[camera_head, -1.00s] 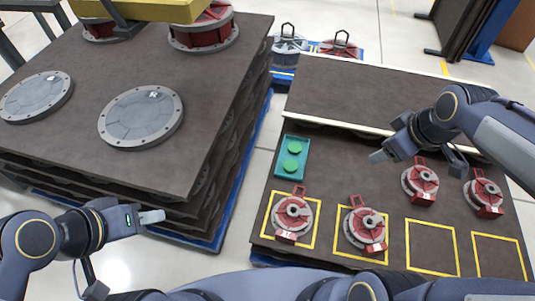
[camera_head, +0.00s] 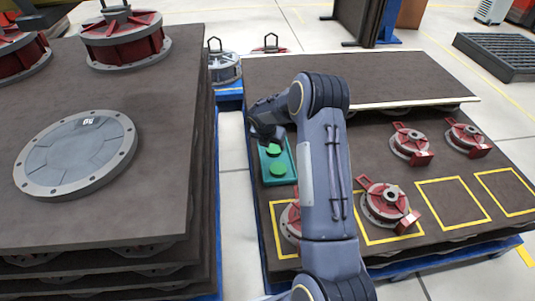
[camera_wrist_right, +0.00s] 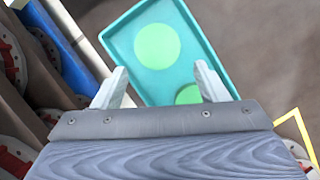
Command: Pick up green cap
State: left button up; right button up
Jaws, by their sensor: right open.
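Two round green caps lie in a teal tray (camera_head: 280,182) on the dark table. In the head view one cap (camera_head: 274,150) is farther back and the other cap (camera_head: 278,168) is nearer. My right gripper (camera_head: 265,133) is at the far end of the tray, its fingertips mostly hidden there. In the right wrist view the gripper (camera_wrist_right: 157,75) is open and empty, with the tray (camera_wrist_right: 183,70) beyond its fingers. One cap (camera_wrist_right: 157,46) shows whole between and past the fingertips; the other cap (camera_wrist_right: 189,95) is partly hidden by the gripper body. My left gripper is out of view.
Red fixtures stand on the table, including one in a yellow square (camera_head: 387,203) and another at the back (camera_head: 410,143). A raised shelf (camera_head: 355,80) lies behind. A tall stack with a grey flanged disc (camera_head: 75,155) stands at left. My right arm hides part of the table.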

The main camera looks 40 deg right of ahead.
aim_at(273, 149)
jog(key=b+x, duration=0.1)
jog(key=x, duration=0.2)
jog(key=b+x, duration=0.1)
jog(key=x, duration=0.1)
jog(key=shift+w+d+f+b, duration=0.15)
jog(key=shift+w+f+b, duration=0.15)
jog(key=shift+b, duration=0.1)
jog(key=c, duration=0.7)
jog(key=shift+r, duration=0.1)
jog(key=shift+c, duration=0.2)
